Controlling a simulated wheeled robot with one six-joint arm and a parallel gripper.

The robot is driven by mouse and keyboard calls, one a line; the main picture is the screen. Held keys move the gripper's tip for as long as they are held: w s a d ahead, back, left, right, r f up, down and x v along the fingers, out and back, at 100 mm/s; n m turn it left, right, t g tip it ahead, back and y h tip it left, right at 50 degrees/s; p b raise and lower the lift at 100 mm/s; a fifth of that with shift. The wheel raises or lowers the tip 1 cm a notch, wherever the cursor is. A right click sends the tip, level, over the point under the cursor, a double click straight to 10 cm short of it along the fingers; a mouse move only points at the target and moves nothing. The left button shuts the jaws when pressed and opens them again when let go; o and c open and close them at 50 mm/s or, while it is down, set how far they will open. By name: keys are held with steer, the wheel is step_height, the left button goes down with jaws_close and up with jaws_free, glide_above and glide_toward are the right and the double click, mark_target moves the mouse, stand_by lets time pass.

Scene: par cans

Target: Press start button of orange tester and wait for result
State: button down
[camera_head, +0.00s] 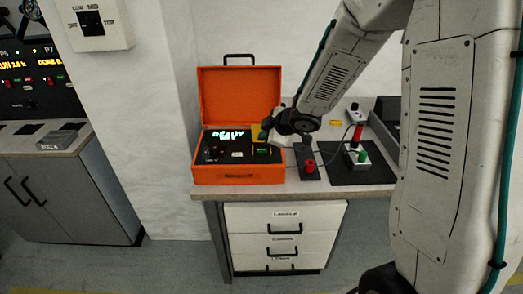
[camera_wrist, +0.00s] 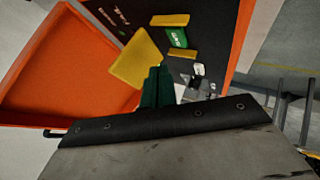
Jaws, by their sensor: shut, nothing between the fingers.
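The orange tester (camera_head: 238,177) is an open case on the bench, lid up, in the head view. A green lettered button (camera_head: 263,150) sits on the dark panel; in the wrist view the green button (camera_wrist: 177,38) lies between two yellow bars. My gripper (camera_head: 264,134) is over the right part of the tester, green fingers shut and empty. In the wrist view the fingers (camera_wrist: 157,86) are beside a yellow plate (camera_wrist: 136,60), apart from the button. Their height above the panel is unclear.
Right of the tester, a red-topped part (camera_head: 310,166) and a small box with a green knob (camera_head: 361,156) stand on dark mats. A red cylinder (camera_head: 357,133) and a cable are behind. Drawers (camera_head: 285,225) are below the bench. My arm covers the right side.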

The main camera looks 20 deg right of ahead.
mark_target(257, 148)
steer(key=shift+f, duration=1.1)
stand_by(1.2)
steer(key=shift+f, duration=0.4)
steer(key=shift+f, duration=0.35)
stand_by(0.5)
stand_by(0.4)
steer(key=shift+r, duration=0.8)
steer(key=shift+r, duration=0.1)
steer(key=shift+r, duration=2.4)
